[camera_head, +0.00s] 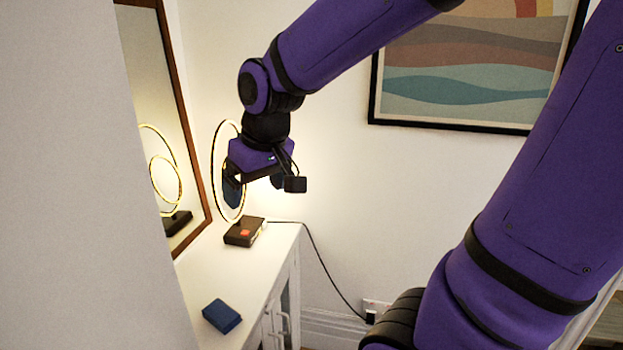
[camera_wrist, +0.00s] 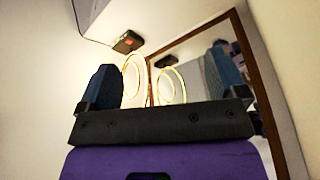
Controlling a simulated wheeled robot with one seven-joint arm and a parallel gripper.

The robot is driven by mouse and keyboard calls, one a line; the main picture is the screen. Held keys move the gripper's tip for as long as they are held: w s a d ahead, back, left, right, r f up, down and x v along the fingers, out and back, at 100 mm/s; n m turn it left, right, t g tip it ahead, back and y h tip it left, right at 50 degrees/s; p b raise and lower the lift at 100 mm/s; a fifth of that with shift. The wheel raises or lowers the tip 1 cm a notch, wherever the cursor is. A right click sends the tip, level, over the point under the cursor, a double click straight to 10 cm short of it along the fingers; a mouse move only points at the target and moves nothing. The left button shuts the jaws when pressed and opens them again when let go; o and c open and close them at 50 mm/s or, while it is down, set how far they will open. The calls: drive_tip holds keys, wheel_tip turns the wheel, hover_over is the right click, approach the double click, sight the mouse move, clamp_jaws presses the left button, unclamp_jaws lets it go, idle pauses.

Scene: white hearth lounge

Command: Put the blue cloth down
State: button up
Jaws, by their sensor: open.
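The blue cloth (camera_head: 221,316) lies as a small folded dark-blue block on the white cabinet top, near its front edge, in the head view. My gripper (camera_head: 256,190) hangs in the air above the far end of the cabinet, in front of the lit ring lamp. It is well apart from the cloth, which lies lower and nearer. Its two blue-grey fingers are spread with nothing between them. In the wrist view my gripper (camera_wrist: 168,82) also shows wide apart and empty. The cloth is not visible in that view.
The white cabinet (camera_head: 205,270) has clear space between the cloth and the ring lamp's dark base (camera_head: 241,233). The glowing ring (camera_head: 213,165) stands beside a wood-framed mirror (camera_head: 188,120). A black cable (camera_head: 325,262) runs to a wall socket. A grey wall edge covers the left.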

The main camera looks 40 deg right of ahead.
drive_tip(key=s+r, duration=0.2)
drive_tip(key=s, duration=0.4)
drive_tip(key=s+d+r+t, duration=0.1)
drive_tip(key=s+r, duration=0.1)
drive_tip(key=s, duration=0.4)
drive_tip(key=shift+s+d+r+m+t, duration=0.15)
drive_tip(key=shift+d+r+m+t, duration=0.15)
drive_tip(key=shift+r+m, duration=0.1)
idle(0.6)
